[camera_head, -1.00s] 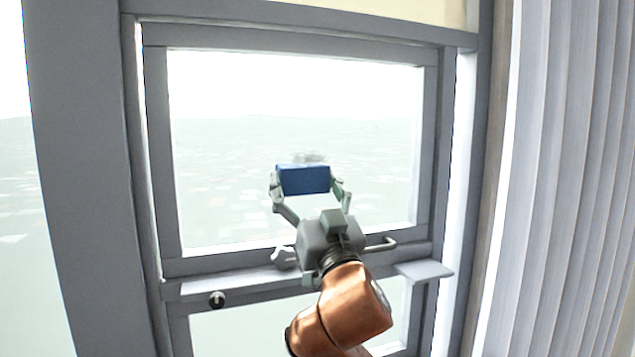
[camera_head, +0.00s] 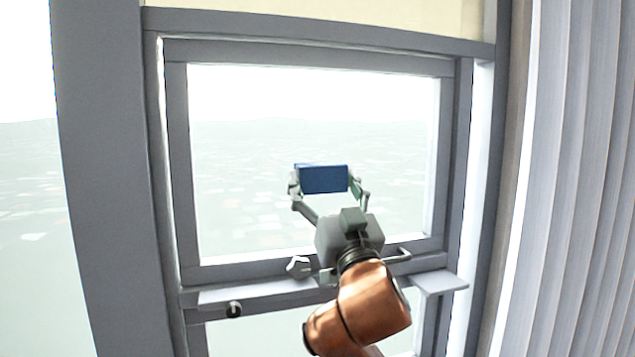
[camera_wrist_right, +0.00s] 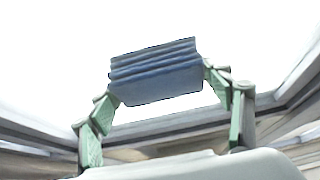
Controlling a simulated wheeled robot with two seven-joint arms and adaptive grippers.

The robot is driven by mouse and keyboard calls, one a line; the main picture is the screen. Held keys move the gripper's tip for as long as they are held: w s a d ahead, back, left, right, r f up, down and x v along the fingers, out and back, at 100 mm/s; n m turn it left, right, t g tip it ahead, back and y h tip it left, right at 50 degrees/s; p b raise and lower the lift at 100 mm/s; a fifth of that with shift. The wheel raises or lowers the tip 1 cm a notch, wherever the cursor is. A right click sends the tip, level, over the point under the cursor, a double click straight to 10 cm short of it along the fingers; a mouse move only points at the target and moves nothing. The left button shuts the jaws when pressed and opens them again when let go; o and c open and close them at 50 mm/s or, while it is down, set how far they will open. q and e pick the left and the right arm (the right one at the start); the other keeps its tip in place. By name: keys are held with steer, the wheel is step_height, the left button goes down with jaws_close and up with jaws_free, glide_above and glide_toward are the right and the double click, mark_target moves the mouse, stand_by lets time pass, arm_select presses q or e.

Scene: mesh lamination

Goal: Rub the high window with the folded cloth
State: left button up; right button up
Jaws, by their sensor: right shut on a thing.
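The folded blue cloth (camera_head: 324,179) is held between the fingers of my right gripper (camera_head: 326,186), in front of the high window's pane (camera_head: 250,150). In the right wrist view the cloth (camera_wrist_right: 156,74) shows several stacked folds, and the green fingers of my right gripper (camera_wrist_right: 160,84) press on its two ends. The cloth overlaps the pane's middle in the head view; I cannot tell whether it touches the glass. My left gripper is not in view.
A grey frame (camera_head: 178,150) surrounds the pane. Below it run a rail with a round knob (camera_head: 234,309), a pale latch (camera_head: 298,266) and a small ledge (camera_head: 440,282) at right. Vertical blinds (camera_head: 580,180) hang on the right. A cream shade (camera_head: 330,18) is above.

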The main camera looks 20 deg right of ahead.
steer(key=shift+w+d+p, duration=0.2)
steer(key=shift+d+p, duration=0.15)
steer(key=shift+d, duration=4.45)
steer(key=shift+a, duration=0.15)
steer(key=shift+s+a, duration=0.15)
steer(key=shift+a, duration=5.35)
steer(key=shift+s+d, duration=0.2)
steer(key=shift+s, duration=2.8)
